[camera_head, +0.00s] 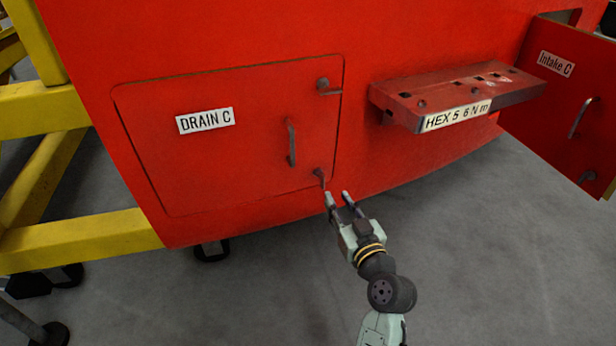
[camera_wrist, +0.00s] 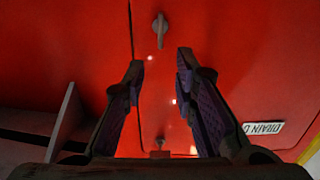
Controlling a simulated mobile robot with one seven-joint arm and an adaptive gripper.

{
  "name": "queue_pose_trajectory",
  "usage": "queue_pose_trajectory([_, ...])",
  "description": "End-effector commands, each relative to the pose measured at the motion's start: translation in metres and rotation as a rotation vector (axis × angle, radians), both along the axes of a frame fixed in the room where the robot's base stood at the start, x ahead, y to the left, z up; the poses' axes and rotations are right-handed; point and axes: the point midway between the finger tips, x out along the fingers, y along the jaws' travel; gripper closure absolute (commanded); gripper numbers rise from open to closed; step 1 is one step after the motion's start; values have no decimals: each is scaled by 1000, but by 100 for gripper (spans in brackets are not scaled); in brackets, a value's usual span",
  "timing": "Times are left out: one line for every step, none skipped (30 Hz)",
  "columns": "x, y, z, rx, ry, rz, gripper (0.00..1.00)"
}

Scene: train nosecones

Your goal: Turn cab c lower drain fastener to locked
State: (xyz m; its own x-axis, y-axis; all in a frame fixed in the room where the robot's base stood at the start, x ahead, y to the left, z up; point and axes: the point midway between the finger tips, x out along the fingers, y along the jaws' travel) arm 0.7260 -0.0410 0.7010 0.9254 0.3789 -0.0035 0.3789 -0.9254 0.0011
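The Drain C panel (camera_head: 235,150) is a closed red door in the head view. Its lower fastener (camera_head: 319,173) is a dark knob with a short lever at the lower right corner. The lever points down in the head view. In the wrist view, which is roughly upside down, this fastener (camera_wrist: 160,30) shows at the top with its lever upright in the picture. My gripper (camera_head: 339,197) is open and empty, just below and right of the fastener. In the wrist view the open fingertips (camera_wrist: 160,63) lie below the fastener, apart from it.
The upper fastener (camera_head: 324,86) has its lever pointing right across the door's edge. A handle (camera_head: 291,143) sits on the door. A red shelf (camera_head: 455,95) marked HEX 5 6 Nm juts out at the right. The Intake C door (camera_head: 560,95) stands farther right. Yellow frame (camera_head: 85,240) is at left.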

Motion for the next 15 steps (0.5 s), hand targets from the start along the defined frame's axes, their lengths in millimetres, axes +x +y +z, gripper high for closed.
queue_pose_trajectory([5, 3, 3, 2, -2, 2, 74])
queue_pose_trajectory([8, 4, 4, 2, -3, 3, 74])
queue_pose_trajectory([14, 7, 4, 3, -2, 4, 74])
queue_pose_trajectory([19, 10, 5, 3, -3, 4, 74])
queue_pose_trajectory([24, 12, 5, 5, -2, 4, 74])
queue_pose_trajectory([31, 15, 6, 6, -3, 4, 74])
queue_pose_trajectory([37, 17, 6, 6, -3, 3, 74])
queue_pose_trajectory([43, 19, 6, 5, -3, 3, 74])
queue_pose_trajectory([50, 23, 6, 6, -3, 4, 74])
queue_pose_trajectory([55, 25, 6, 6, -4, 3, 74])
queue_pose_trajectory([61, 26, 6, 6, -3, 2, 74])
queue_pose_trajectory([67, 29, 6, 5, -4, 2, 74])
queue_pose_trajectory([71, 31, 6, 6, -3, 3, 74])
queue_pose_trajectory([75, 33, 6, 6, -3, 3, 74])
queue_pose_trajectory([81, 34, 5, 5, -3, 1, 74])
